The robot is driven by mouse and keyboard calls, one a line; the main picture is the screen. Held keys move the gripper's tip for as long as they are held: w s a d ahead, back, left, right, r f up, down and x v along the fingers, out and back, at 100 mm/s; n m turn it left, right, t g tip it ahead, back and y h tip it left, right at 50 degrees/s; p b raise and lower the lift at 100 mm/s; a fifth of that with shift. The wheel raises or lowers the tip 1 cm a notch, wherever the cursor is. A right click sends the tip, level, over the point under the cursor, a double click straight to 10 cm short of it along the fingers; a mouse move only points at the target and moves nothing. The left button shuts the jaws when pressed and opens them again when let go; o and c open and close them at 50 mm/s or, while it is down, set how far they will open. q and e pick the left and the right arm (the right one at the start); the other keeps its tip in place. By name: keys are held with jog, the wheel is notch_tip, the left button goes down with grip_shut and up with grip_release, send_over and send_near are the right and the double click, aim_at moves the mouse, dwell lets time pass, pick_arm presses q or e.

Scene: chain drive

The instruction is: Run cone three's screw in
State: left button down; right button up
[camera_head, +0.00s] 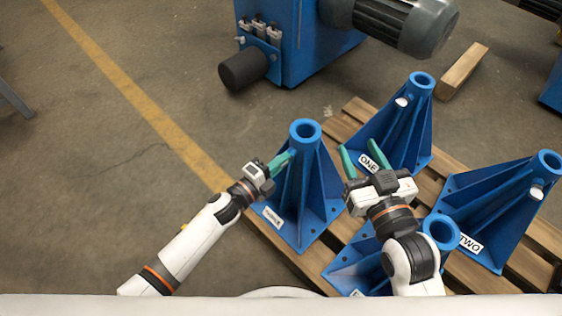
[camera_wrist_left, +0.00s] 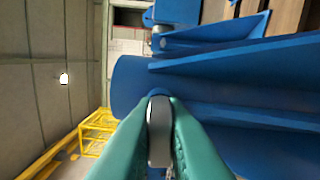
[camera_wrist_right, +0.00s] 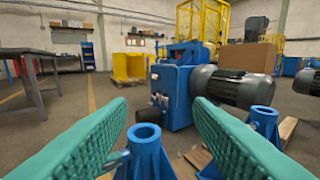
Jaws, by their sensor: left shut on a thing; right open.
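The left blue cone (camera_head: 303,185) stands upright on the pallet; the small label at its foot is hard to read. My left gripper (camera_head: 288,156) reaches in from the left, just below its round collar. In the left wrist view its green fingers (camera_wrist_left: 160,100) are shut on a grey, rounded screw head (camera_wrist_left: 160,130) against the blue collar (camera_wrist_left: 130,85). The screw's shank is hidden. My right gripper (camera_head: 358,148) is open and empty, above the pallet between the left cone and cone ONE (camera_head: 405,125). The right wrist view shows a cone collar (camera_wrist_right: 146,138) beyond its spread fingers.
Cone TWO (camera_head: 500,205) stands at the right, and another blue cone (camera_head: 440,232) is partly hidden behind my right arm. Cones ONE and TWO have pale screw heads at their collars. A blue machine (camera_head: 290,50) with a grey motor (camera_head: 410,22) stands behind.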

pick_arm(q)
jog(key=shift+s+f+m, duration=0.1)
jog(key=shift+f+m, duration=0.05)
jog(key=shift+m, duration=0.55)
pick_arm(e)
jog(key=shift+a+r+t, duration=0.15)
jog(key=shift+r+t, duration=0.15)
jog(key=shift+r, duration=0.3)
jog(key=shift+y, duration=0.3)
pick_arm(q)
jog(key=c, duration=1.5)
grip_release()
pick_arm(e)
jog(key=shift+r, duration=0.1)
pick_arm(q)
jog(key=shift+a, duration=0.1)
jog(key=shift+s+a, duration=0.15)
jog(key=p+v, duration=0.2)
jog(key=v, duration=0.9)
jog(key=shift+s+a, duration=0.15)
jog(key=shift+s, duration=0.05)
pick_arm(e)
notch_tip(320, 180, down, 8)
jog(key=s+d+g+h, duration=0.2)
jog(key=g, duration=0.3)
jog(key=shift+s+g, duration=0.3)
jog(key=shift+s, duration=0.1)
pick_arm(q)
jog(key=shift+a, duration=0.1)
